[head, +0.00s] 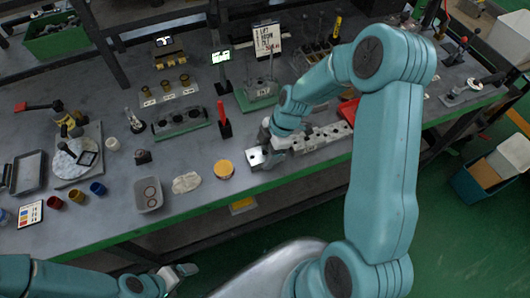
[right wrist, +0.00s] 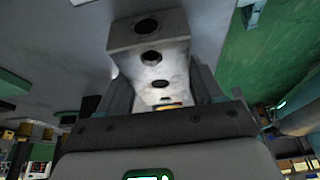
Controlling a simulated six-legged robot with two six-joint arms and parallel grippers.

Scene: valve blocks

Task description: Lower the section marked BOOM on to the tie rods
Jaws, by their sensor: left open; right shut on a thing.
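My right gripper (head: 268,150) is shut on a grey metal section (head: 256,160) near the front of the bench. In the right wrist view the section (right wrist: 150,48) sits between the jaws and shows several round dark holes. No BOOM marking is legible on it. A green-based fixture (head: 259,103) with thin upright rods, which look like the tie rods, stands farther back on the bench, apart from the held section. My left gripper (head: 180,274) is empty and open, low in the head view, in front of the bench edge.
A row of holed metal blocks (head: 325,137) lies right of the held section, partly behind my right arm. A red-handled tool (head: 224,122), a yellow-topped round tin (head: 223,169) and a cloth (head: 186,183) are to its left. A sign (head: 267,40) stands behind the fixture.

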